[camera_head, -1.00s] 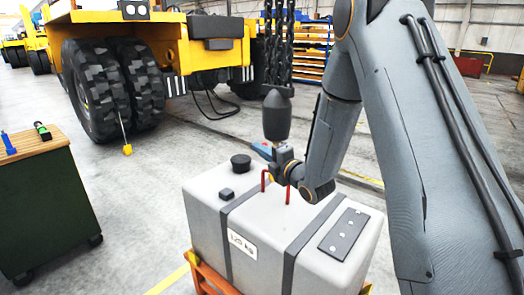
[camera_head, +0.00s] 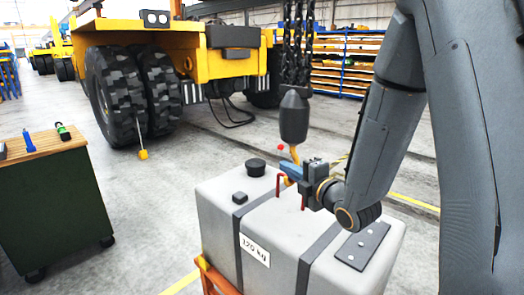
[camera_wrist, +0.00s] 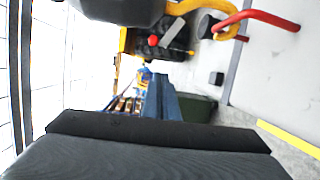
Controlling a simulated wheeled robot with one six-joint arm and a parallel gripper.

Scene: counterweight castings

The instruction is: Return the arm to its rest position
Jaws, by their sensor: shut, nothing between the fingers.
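The blue fingers also show in the wrist view (camera_wrist: 166,98). The grey casting (camera_head: 222,205) with dark straps and a kg label sits on an orange stand (camera_head: 214,276). A red handle (camera_head: 278,186) rises from its top; it also shows in the wrist view (camera_wrist: 262,17). A yellow hook (camera_head: 295,154) hangs below a dark block (camera_head: 294,118) and appears looped around the handle. My fingers partly hide it.
Chains (camera_head: 298,45) run up from the block. A green cart (camera_head: 52,215) with a wooden top carrying small tools stands left. A yellow vehicle with big tyres (camera_head: 112,98) is behind. Shelves (camera_head: 345,65) stand at the back. Open floor lies between cart and casting.

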